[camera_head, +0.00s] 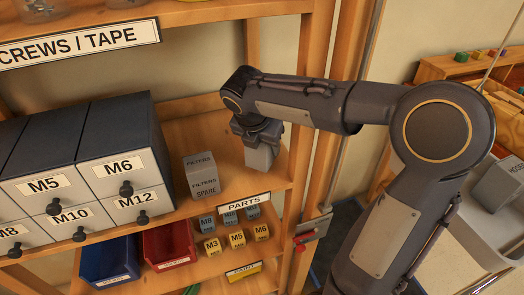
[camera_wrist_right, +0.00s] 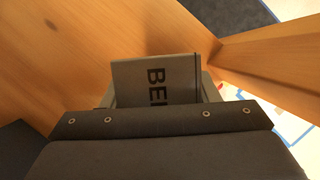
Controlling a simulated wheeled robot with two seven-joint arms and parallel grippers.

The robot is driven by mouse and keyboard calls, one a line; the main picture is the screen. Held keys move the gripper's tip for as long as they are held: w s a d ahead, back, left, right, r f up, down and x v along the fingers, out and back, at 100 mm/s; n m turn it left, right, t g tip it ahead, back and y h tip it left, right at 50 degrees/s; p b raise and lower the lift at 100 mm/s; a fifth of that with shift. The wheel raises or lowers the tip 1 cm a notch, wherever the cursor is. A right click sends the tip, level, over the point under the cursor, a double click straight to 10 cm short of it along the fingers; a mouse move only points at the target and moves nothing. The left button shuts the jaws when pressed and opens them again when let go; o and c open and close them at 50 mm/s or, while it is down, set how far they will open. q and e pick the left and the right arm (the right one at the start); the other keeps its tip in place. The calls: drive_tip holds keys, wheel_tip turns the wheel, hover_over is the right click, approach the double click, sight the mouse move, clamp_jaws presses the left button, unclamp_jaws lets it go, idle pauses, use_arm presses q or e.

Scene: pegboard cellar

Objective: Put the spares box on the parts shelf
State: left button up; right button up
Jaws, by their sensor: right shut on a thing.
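My right gripper (camera_head: 258,138) is shut on a small grey box (camera_head: 262,156), above the right end of the shelf labelled PARTS (camera_head: 175,140). I cannot tell whether the box touches the shelf. The wrist view shows the held box (camera_wrist_right: 152,80) between the fingers of my right gripper (camera_wrist_right: 155,98), with dark letters "BE" and part of another; the rest is hidden. A grey box marked FILTERS SPARE (camera_head: 203,177) stands upright on the same shelf, left of the held box with a gap between. My left gripper is not in view.
Grey drawer units (camera_head: 125,165) fill the shelf's left. A wooden upright (camera_head: 318,110) bounds it at the right. Below are a blue bin (camera_head: 108,258), a red bin (camera_head: 168,245) and several small labelled blocks (camera_head: 237,238). Bare shelf lies behind the filters box.

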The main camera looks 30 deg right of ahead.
sight(261, 147)
drive_tip(key=shift+f, duration=0.9)
drive_tip(key=shift+w+f, duration=0.2)
drive_tip(key=shift+f, duration=0.15)
drive_tip(key=shift+f, duration=0.15)
drive_tip(key=o, duration=1.1)
drive_tip(key=shift+c, duration=0.2)
drive_tip(key=shift+r, duration=0.2)
drive_tip(key=p+v, duration=0.1)
drive_tip(key=v, duration=0.6)
drive_tip(key=shift+r, duration=0.25)
